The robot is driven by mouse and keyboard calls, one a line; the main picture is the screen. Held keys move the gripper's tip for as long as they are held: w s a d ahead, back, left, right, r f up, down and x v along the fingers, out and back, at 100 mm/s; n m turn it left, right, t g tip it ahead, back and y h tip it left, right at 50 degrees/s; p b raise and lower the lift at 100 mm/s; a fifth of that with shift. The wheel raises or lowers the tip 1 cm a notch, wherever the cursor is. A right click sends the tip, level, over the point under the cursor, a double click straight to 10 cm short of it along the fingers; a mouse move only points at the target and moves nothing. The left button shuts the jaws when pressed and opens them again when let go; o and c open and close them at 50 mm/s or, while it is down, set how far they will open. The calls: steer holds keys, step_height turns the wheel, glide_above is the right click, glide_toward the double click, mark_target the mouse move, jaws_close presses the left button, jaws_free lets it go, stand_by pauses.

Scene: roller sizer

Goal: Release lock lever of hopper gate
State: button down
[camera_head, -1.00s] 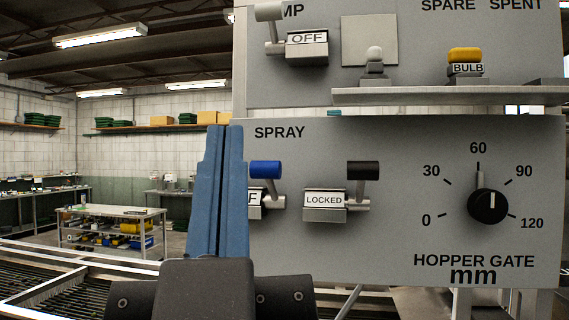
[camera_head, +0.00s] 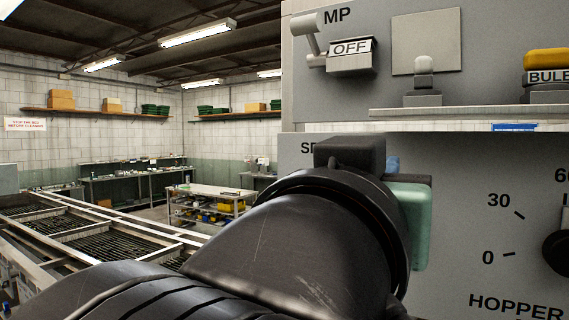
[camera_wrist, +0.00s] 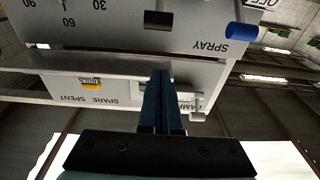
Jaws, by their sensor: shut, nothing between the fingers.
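The lock lever of the hopper gate shows its black handle (camera_wrist: 158,20) at the top of the wrist view, where the picture is upside down. In the head view my arm hides most of the lever, including its LOCKED label. My gripper (camera_wrist: 161,73) has its two blue fingers side by side, shut and empty. In the wrist view the tips appear just below the black handle; I cannot tell whether they touch it. The hopper gate dial (camera_head: 557,250) is at the head view's right edge, partly cut off.
The spray lever's blue handle (camera_wrist: 241,32) is right of the black handle in the wrist view. Above is the OFF switch (camera_head: 350,57). The conveyor frame (camera_head: 100,225) runs along the left.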

steer(key=shift+s+d, duration=0.1)
steer(key=shift+d, duration=0.2)
steer(key=shift+a, duration=0.15)
steer(key=shift+g, duration=0.3)
steer(key=p+x, duration=0.2)
steer(key=x, duration=0.1)
steer(key=p+x, duration=0.2)
steer(key=x, duration=0.2)
steer(key=p+x, duration=0.1)
steer(key=x, duration=0.2)
steer(key=shift+d+r+p, duration=0.25)
steer(key=shift+r+p, duration=0.05)
steer(key=shift+p, duration=0.1)
steer(key=shift+s+a+f, duration=0.2)
steer(key=shift+f, duration=0.35)
steer(key=shift+s+a+f, duration=0.2)
steer(key=shift+f, duration=0.3)
steer(key=shift+s+a+f+p, duration=0.2)
steer(key=shift+s+f+p, duration=0.05)
steer(key=shift+f, duration=0.2)
steer(key=shift+s+a+f+p, duration=0.15)
steer(key=shift+s+f+p, duration=0.15)
steer(key=shift+f, duration=0.1)
steer(key=shift+f, duration=0.1)
